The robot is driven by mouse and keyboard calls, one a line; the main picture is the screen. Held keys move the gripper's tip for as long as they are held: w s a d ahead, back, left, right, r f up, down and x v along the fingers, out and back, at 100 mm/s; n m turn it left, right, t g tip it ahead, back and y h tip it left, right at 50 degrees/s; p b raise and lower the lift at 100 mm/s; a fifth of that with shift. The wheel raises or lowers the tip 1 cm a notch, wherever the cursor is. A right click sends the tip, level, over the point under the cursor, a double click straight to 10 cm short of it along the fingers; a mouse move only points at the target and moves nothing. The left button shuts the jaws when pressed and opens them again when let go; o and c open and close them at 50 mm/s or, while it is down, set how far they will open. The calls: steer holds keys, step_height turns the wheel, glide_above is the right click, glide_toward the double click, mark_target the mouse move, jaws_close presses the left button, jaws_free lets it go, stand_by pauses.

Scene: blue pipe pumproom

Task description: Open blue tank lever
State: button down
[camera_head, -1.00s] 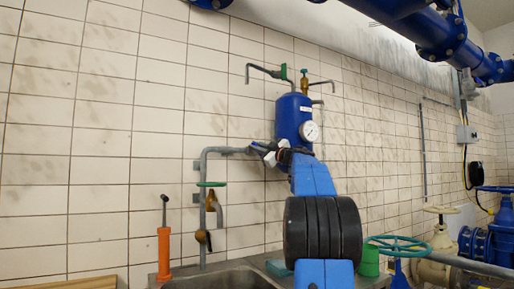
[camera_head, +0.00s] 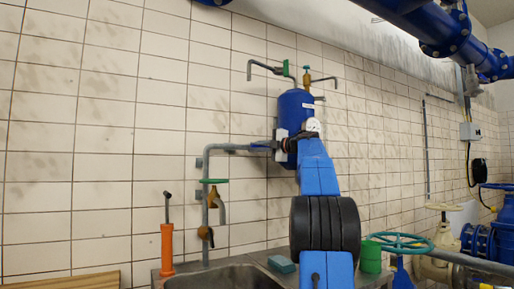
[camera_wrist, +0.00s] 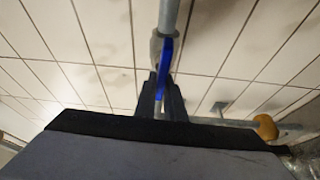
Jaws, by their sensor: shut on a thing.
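The blue tank (camera_head: 292,108) hangs on the tiled wall, with a grey pipe (camera_head: 228,148) running to it from the left. A thin blue lever (camera_wrist: 166,56) lies along a grey pipe fitting in the wrist view. A little of its blue also shows on the pipe in the head view (camera_head: 261,145). My gripper (camera_wrist: 162,92) is shut on the lever, its dark fingers on either side of it. In the head view my gripper (camera_head: 280,144) is at the tank's lower left, partly hidden by my arm. My arm covers the tank's lower part.
A green-handled tap (camera_head: 212,182) hangs on the pipe further left, above a sink (camera_head: 228,277). An orange hand pump (camera_head: 167,246) stands left of it. A teal handwheel (camera_head: 398,243) and green cup (camera_head: 371,257) are at the right. Large blue pipes (camera_head: 440,40) run overhead.

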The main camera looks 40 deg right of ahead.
steer(key=shift+f+n, duration=0.2)
steer(key=shift+n, duration=0.2)
steer(key=c, duration=1.8)
jaws_free()
steer(key=shift+c, duration=0.2)
steer(key=shift+r, duration=0.1)
steer(key=s+d, duration=0.2)
steer(key=s, duration=1.5)
steer(key=shift+d, duration=0.3)
steer(key=shift+s, duration=0.15)
